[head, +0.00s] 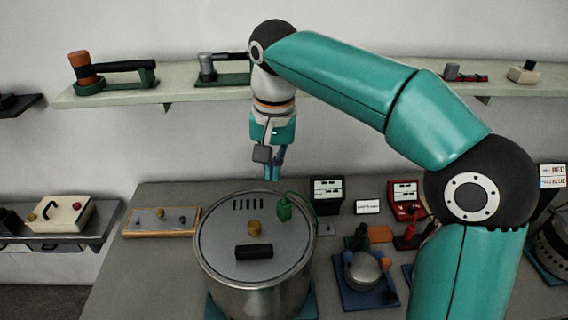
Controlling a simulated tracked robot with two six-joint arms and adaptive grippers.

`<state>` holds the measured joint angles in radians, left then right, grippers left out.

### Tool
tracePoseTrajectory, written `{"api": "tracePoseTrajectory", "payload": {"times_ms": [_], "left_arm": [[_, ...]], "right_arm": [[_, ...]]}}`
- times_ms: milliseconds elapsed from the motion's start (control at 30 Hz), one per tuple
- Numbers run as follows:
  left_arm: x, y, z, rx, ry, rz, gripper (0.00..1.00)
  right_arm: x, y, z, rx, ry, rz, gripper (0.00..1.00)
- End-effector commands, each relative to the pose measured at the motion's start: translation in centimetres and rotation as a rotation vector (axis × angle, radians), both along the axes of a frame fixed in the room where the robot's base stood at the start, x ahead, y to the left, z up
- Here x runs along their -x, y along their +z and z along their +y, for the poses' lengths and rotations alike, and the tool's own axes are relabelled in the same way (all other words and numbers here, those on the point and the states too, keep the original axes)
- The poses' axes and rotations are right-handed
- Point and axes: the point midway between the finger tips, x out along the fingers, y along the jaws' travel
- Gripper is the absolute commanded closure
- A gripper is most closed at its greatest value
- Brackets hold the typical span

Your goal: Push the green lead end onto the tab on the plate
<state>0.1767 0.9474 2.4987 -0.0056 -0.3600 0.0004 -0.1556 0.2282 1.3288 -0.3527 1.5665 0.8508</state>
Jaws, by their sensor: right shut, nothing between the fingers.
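The green lead end (284,209) stands upright at the far right part of the round grey plate (222,240), which tops a large metal pot. A dark green lead runs from it over the plate's right edge. I cannot make out the tab; whether the lead end sits on it or only beside it, I cannot tell. My right gripper (272,176) points down, shut and empty, above and a little behind the lead end, apart from it. My left gripper is not in view.
The plate also carries a brass knob (254,228), a black block (253,252) and slots. A wooden-edged board (161,221) lies to the left. A black meter (327,193), a red meter (405,199) and a round device (362,270) stand to the right. A shelf (190,94) runs behind.

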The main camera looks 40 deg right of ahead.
Motion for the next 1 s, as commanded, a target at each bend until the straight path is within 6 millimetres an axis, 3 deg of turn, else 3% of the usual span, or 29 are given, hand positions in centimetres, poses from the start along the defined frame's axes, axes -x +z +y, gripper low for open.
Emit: {"api": "tracePoseTrajectory", "payload": {"times_ms": [200, 433, 667, 1000], "left_arm": [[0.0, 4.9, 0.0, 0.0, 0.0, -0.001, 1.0], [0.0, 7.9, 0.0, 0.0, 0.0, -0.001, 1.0], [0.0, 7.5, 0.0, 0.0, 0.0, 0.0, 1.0], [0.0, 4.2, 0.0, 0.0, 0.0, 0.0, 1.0]], "right_arm": [[0.6, 0.0, 0.1, -0.024, -0.42, 0.022, 1.0], [2.2, 0.6, -0.7, -0.012, -0.478, 0.07, 1.0], [2.2, 0.2, -1.0, -0.013, -0.485, 0.071, 1.0], [2.2, -3.5, -1.0, -0.013, -0.484, 0.071, 1.0]]}}
